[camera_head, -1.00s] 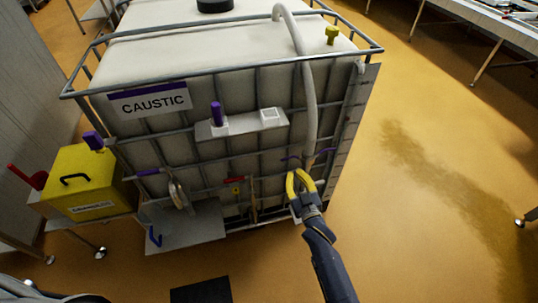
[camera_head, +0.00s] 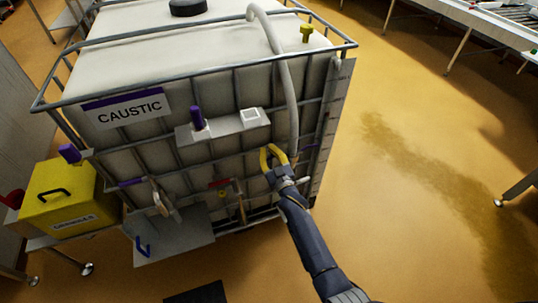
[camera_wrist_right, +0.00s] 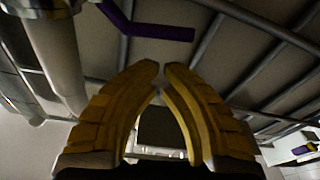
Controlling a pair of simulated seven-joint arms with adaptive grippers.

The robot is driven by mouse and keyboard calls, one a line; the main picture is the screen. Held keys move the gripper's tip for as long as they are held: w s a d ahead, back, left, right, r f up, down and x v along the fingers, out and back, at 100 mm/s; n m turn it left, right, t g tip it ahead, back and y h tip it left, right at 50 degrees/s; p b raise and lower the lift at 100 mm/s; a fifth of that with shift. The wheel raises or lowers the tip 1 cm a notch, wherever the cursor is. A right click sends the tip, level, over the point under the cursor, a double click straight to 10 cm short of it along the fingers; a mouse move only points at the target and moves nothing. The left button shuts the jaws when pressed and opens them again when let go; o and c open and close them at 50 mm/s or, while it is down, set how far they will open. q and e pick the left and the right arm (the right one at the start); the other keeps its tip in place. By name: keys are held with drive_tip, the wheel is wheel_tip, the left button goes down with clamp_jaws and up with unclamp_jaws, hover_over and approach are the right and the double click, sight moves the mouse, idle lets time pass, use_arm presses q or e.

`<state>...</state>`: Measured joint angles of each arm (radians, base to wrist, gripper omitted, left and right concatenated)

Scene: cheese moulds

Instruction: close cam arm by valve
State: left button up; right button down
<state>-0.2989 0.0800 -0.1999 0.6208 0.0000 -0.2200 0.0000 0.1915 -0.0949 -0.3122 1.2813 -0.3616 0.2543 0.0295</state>
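A pale hose (camera_head: 291,95) runs down the front of the white caustic tote (camera_head: 120,75). Near its lower end a thin purple cam arm (camera_head: 309,146) sticks out to the right. The wrist view shows a bent purple arm (camera_wrist_right: 160,32) beside the pale pipe (camera_wrist_right: 52,50), ahead of the fingertips and apart from them. My right gripper (camera_head: 271,150) is beside the hose's lower end, and its yellow fingers hide part of the coupling. In the wrist view its fingertips (camera_wrist_right: 160,70) nearly meet, with nothing between them. My left gripper is out of view.
A metal cage (camera_head: 200,60) surrounds the tote. A shelf (camera_head: 222,126) with a purple-handled part juts from its front. A red handle (camera_head: 219,183) sits lower down. A yellow box (camera_head: 60,195) stands on a cart at left. The floor to the right is open.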

drive_tip(key=shift+s+d+f, duration=0.1)
drive_tip(key=shift+d+f, duration=0.15)
drive_tip(key=shift+f, duration=0.75)
